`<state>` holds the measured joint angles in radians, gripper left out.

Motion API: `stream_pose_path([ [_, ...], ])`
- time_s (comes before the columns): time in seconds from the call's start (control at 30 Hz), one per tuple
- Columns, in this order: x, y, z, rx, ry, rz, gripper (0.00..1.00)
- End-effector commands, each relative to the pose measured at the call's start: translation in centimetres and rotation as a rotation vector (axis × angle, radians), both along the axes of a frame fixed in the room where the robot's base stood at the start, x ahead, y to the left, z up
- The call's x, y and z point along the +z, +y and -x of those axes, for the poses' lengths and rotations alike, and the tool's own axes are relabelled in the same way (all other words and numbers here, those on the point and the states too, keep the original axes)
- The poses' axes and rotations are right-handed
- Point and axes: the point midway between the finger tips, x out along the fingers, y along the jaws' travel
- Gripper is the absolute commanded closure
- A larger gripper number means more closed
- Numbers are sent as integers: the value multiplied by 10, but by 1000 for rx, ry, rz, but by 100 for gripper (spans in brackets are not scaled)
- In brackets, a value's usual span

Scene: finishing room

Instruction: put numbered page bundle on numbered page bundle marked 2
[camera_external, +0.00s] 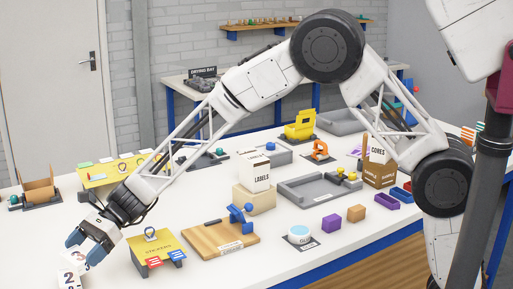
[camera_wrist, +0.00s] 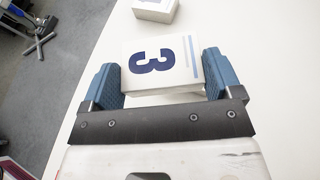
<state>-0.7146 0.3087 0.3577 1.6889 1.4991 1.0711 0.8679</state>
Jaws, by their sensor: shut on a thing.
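My gripper (camera_external: 85,248) is at the lower left in the external view, pointing down over the table's edge area. Its blue fingers are shut on a white page bundle marked 3 (camera_external: 77,256). In the wrist view the bundle marked 3 (camera_wrist: 155,62) lies between both fingers of my gripper (camera_wrist: 160,75), its face toward the camera. A white bundle marked 2 (camera_external: 67,282) shows below the held one in the external view, cut by the bottom edge. A white block (camera_wrist: 155,8) stands apart at the top of the wrist view; its mark is mostly cut off.
A yellow stand (camera_external: 158,248) with coloured tags is just right of my gripper. A wooden board (camera_external: 220,240) with a blue tool lies further right. The white tabletop (camera_external: 110,270) is bare between gripper and stand.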

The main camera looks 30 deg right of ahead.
Motion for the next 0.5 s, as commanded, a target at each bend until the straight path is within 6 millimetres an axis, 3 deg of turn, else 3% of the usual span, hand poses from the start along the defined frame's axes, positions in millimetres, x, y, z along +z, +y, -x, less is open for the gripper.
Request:
stream_pose_path([
  [0.23,-4,23,-19,0,1,0,40],
  [0.5,-4,32,-27,1,0,0,40],
])
